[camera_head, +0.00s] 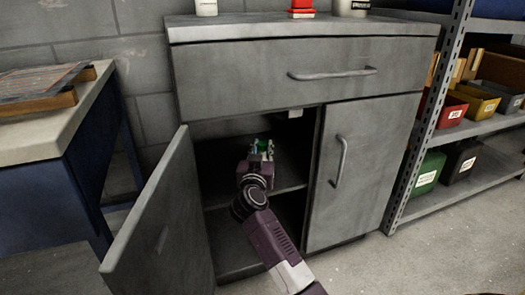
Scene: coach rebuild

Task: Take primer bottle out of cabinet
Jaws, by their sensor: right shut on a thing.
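The grey metal cabinet (364,185) stands in the middle, with its left door (160,225) swung open and its right door shut. My right arm reaches up from the bottom into the open left compartment. My left gripper is not in view.
The open door stands close left of my arm. A drawer (300,75) lies above the opening. A workbench (40,140) is at left, and a rack with bins (430,172) at right. Several items, one a red thing (301,10), stand on the cabinet top.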

